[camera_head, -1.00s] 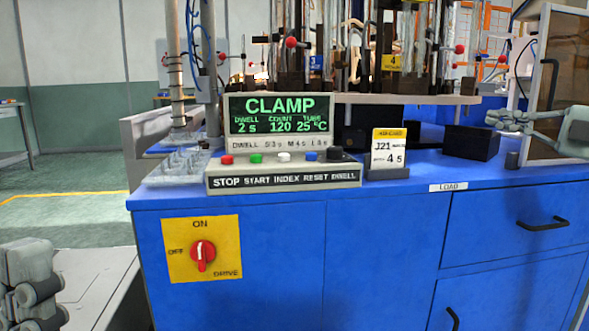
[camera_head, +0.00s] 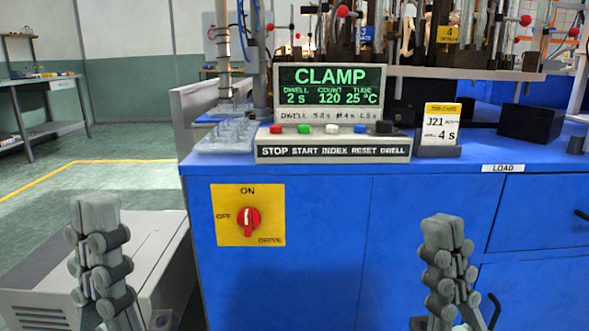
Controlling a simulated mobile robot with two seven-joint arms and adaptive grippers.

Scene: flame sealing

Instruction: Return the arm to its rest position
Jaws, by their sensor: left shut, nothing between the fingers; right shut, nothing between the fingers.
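My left gripper (camera_head: 95,212) is at the lower left, pointing up, its fingers shut and empty in front of the grey box. My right gripper (camera_head: 443,232) is at the lower right, also pointing up, shut and empty in front of the blue cabinet (camera_head: 330,225). Both are apart from the control panel (camera_head: 333,150) and its buttons. The display (camera_head: 328,92) above it reads CLAMP, dwell 2 s, count 120, tube 25 °C. The red rotary switch (camera_head: 247,219) sits on a yellow plate marked ON, OFF and DRIVE.
A job card (camera_head: 440,124) stands right of the panel, with a black box (camera_head: 530,123) beyond it. Glass tubes and burners stand behind. A clear rack (camera_head: 228,134) is left of the panel. A grey box (camera_head: 150,250) stands on the floor at left. Open floor lies further left.

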